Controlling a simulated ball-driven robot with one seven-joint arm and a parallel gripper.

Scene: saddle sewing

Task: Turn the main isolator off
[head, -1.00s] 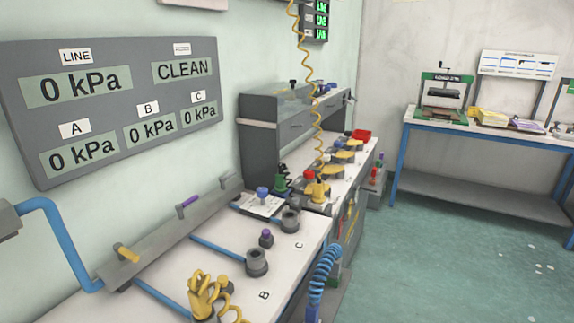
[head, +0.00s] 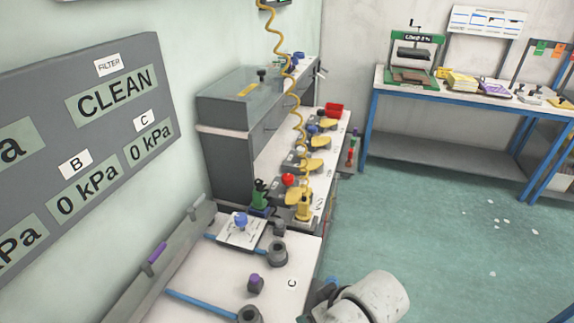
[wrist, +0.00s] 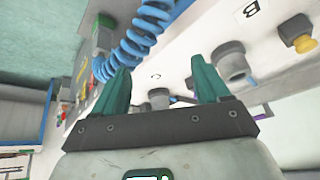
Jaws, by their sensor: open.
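No part in view is labelled as the main isolator, so I cannot tell which it is. In the head view a red knob (head: 288,180) and a green upright part (head: 260,193) stand on the far bench, and a blue knob (head: 240,219) stands on a white plate on the near bench. My gripper (wrist: 160,75) shows in the wrist view with its two green fingers apart and nothing between them. Beyond the fingers are a grey round fitting (wrist: 235,68) and a blue coiled hose (wrist: 140,45). Only part of my arm shows at the bottom of the head view.
A grey display panel (head: 128,146) on the left wall reads CLEAN and 0 kPa. A yellow coiled hose (head: 290,95) hangs above the far bench. A blue-legged table (head: 440,150) stands at the back right. The green floor between is open.

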